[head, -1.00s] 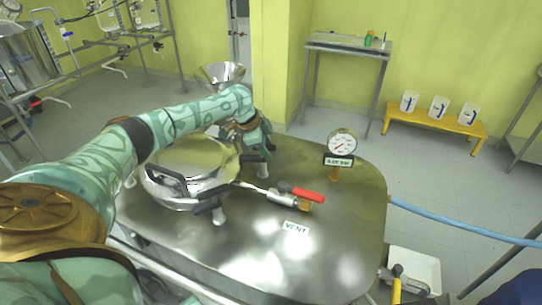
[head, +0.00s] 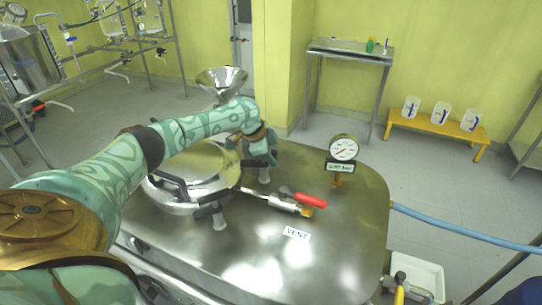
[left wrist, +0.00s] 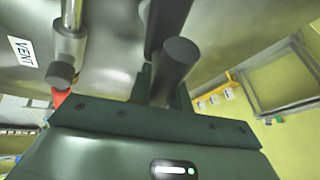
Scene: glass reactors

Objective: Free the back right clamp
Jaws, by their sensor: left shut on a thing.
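The round steel lid (head: 185,190) sits on the domed vessel top (head: 255,235). The back right clamp (head: 264,176) shows as a grey handle at the lid's right rear, just below my left gripper (head: 264,163). In the left wrist view the clamp's dark, round-ended handle (left wrist: 175,62) stands at the jaws, and the left gripper (left wrist: 158,95) is shut on it. Whether the clamp still grips the rim is hidden by the gripper. The front right clamp (head: 217,213) has a grey post and a dark arm at the rim. My right gripper is out of view.
A vent valve with a red lever (head: 311,201) lies right of the lid, above a VENT label (head: 296,233). A pressure gauge (head: 343,149) stands behind it. A steel funnel (head: 221,82) is beyond the lid. A blue hose (head: 465,230) runs off right.

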